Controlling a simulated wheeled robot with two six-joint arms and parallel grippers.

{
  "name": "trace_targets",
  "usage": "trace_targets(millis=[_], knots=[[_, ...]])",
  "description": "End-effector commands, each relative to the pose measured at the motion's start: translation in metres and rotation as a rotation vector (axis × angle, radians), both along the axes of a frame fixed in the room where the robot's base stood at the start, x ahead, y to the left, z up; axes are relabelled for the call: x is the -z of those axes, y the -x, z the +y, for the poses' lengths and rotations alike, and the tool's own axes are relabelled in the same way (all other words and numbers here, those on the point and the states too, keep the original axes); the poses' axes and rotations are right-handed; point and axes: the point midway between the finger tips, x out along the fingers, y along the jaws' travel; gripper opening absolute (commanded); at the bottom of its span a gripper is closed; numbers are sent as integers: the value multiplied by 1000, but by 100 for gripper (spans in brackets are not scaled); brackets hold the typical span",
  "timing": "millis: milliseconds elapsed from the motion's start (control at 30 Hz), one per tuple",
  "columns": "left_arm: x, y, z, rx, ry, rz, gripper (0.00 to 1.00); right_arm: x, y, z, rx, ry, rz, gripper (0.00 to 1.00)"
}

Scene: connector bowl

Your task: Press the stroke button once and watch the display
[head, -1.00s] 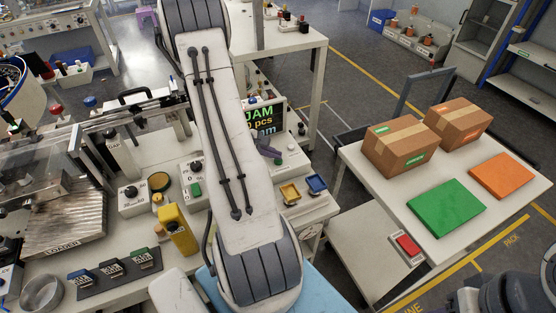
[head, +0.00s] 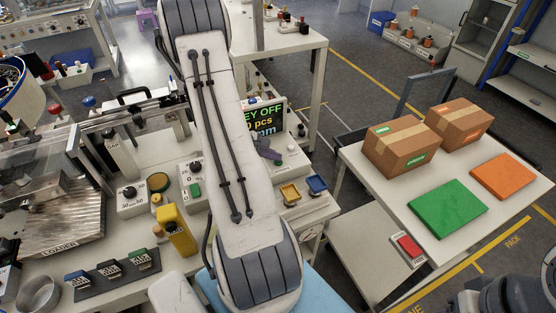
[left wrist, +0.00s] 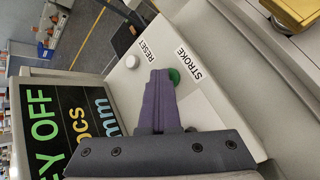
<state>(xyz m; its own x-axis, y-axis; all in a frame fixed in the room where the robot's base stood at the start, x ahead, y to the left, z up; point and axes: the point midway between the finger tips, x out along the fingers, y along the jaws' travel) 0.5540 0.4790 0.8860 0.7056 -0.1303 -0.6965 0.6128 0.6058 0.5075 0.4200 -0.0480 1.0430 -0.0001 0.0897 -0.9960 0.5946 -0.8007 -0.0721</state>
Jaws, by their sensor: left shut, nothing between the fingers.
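The display (head: 266,118) stands behind my left arm, which hides its left part. Its visible text ends in "EY OFF", with "pcs" and "mm" below; the display also shows in the left wrist view (left wrist: 62,125). The green stroke button (left wrist: 174,76) sits on a pale panel beside the printed word STROKE. My left gripper (head: 270,152) is shut and empty over this panel. In the left wrist view its fingertips (left wrist: 160,76) overlap the edge of the green button; I cannot tell whether they touch it. My right gripper is not in view.
A white button (left wrist: 132,62) marked RESET sits close to the stroke button. A table (head: 372,185) with boxes stands to the right, across a gap.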

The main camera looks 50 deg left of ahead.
Motion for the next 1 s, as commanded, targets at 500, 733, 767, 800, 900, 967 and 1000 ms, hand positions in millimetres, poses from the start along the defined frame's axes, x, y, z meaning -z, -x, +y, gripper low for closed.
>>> trace_targets(millis=[500, 733, 767, 800, 900, 967, 1000], knots=[[-19, 0, 0, -1, -1, 1, 0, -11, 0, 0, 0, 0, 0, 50], [-18, 0, 0, 0, 0, 0, 0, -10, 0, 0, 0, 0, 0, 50], [-19, 0, 0, 0, 0, 0, 0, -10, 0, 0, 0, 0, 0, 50], [-20, 0, 0, 0, 0, 0, 0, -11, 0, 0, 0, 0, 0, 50], [-26, 0, 0, 1, -1, 0, 0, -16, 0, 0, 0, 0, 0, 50], [-31, 0, 0, 1, -1, 0, 0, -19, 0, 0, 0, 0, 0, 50], [-35, 0, 0, 0, 0, 0, 0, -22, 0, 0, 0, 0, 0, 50]])
